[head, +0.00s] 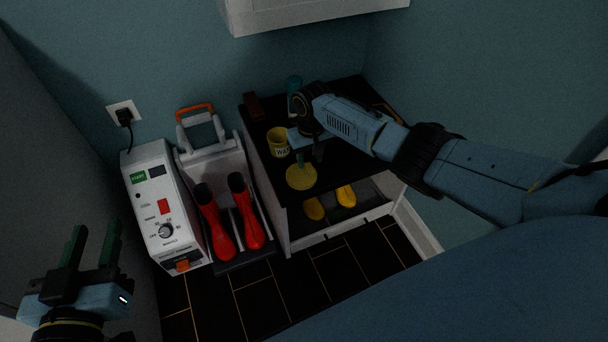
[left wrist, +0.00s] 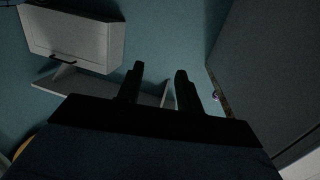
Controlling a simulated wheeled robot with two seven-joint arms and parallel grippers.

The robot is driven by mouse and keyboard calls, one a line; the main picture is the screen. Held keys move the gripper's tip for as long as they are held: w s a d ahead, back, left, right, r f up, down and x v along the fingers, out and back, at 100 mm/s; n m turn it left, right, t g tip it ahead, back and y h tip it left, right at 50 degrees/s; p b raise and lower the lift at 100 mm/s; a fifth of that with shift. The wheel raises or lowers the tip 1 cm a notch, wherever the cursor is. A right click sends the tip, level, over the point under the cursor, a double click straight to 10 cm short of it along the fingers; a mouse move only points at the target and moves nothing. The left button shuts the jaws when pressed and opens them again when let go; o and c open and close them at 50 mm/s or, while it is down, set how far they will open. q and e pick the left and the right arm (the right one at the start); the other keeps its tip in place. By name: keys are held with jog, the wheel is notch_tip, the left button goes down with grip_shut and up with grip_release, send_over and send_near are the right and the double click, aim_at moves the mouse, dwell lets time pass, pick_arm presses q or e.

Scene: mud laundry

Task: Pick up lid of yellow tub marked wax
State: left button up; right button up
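The yellow tub (head: 278,143) marked WAX stands on the dark top of a low bench, and its mouth looks uncovered. A round yellow lid (head: 301,177) is just in front of it, near the bench's front edge. My right gripper (head: 309,160) points down directly behind and over the lid, with a green finger at the lid's rear edge. Whether it grips the lid, and whether the lid is lifted, I cannot tell. My left gripper (head: 93,238) is open and empty at the lower left; its separated fingers also show in the left wrist view (left wrist: 158,88).
Yellow footwear (head: 345,194) is on the shelf below. Red boots (head: 215,222) and a white control box (head: 162,205) stand left. A white cabinet (head: 305,12) hangs above.

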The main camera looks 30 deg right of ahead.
aim_at(301, 173)
notch_tip(301, 173, down, 3)
jog(key=shift+d+r+b, duration=0.1)
jog(key=shift+r+b, duration=0.05)
jog(key=shift+b, duration=0.75)
pick_arm(q)
notch_tip(301, 173, up, 8)
jog(key=s+d+t+h, duration=0.1)
jog(key=t+h, duration=0.1)
jog(key=t, duration=0.3)
jog(key=shift+s+t, duration=0.2)
jog(key=shift+t, duration=0.1)
jog(key=shift+r, duration=0.1)
pick_arm(e)
jog(key=shift+c, duration=0.4)
grip_shut()
